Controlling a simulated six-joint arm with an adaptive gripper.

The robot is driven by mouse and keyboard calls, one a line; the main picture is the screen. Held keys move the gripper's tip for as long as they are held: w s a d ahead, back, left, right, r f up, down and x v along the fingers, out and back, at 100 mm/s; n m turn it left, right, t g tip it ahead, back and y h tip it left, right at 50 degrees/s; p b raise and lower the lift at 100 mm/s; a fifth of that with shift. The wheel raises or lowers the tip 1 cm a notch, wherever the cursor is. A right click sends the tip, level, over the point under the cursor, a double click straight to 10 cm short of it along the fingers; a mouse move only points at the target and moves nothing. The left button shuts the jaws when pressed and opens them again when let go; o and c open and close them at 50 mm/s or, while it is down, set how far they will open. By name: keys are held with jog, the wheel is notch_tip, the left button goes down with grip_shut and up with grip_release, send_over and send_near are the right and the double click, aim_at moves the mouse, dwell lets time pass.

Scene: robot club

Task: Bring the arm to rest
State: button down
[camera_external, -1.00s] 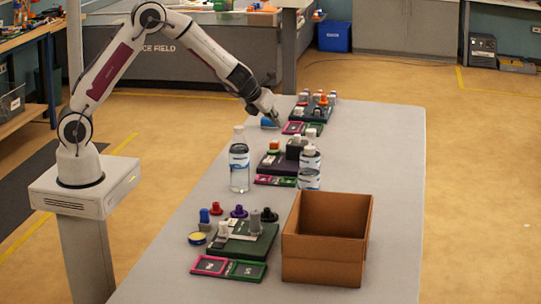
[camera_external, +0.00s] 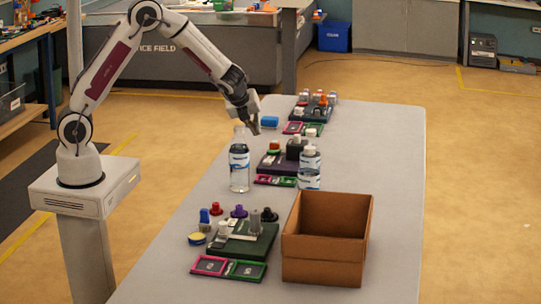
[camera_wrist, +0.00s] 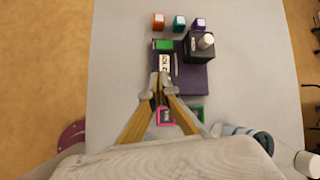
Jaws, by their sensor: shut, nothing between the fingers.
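My gripper (camera_external: 255,128) is shut and empty. In the external view it hangs above the grey table, behind the clear bottle (camera_external: 239,165) and left of the blue block (camera_external: 270,121). In the wrist view my gripper's closed fingers (camera_wrist: 158,82) point down over the near edge of the dark purple board (camera_wrist: 195,80). How high the fingertips are above the board, I cannot tell.
A cardboard box (camera_external: 302,250) stands open at the table's near right. A green board (camera_external: 262,240) with small parts lies beside it. White-capped bottles (camera_external: 309,175) stand mid-table. Another loaded board (camera_external: 312,113) lies at the far end. The table's right side (camera_external: 385,150) is clear.

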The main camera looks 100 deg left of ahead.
jog(key=s+d+r+n+t+h, duration=0.1)
jog(key=s+d+r+n, duration=0.4)
jog(key=d, duration=0.8)
jog(key=s+d+r+n+t+h, duration=0.1)
jog(key=s+d+r+n+h, duration=0.3)
jog(key=s+d, duration=0.7)
jog(key=s+d+r+n+t+h, duration=0.1)
jog(key=s+d+r+n, duration=0.5)
jog(key=d, duration=0.9)
notch_tip(320, 180, up, 2)
jog(key=shift+s+d+r+t+h, duration=0.15)
jog(key=shift+s+t+h, duration=0.25)
jog(key=shift+s+h, duration=0.45)
jog(key=c, duration=2.8)
grip_release()
jog(key=shift+s, duration=0.15)
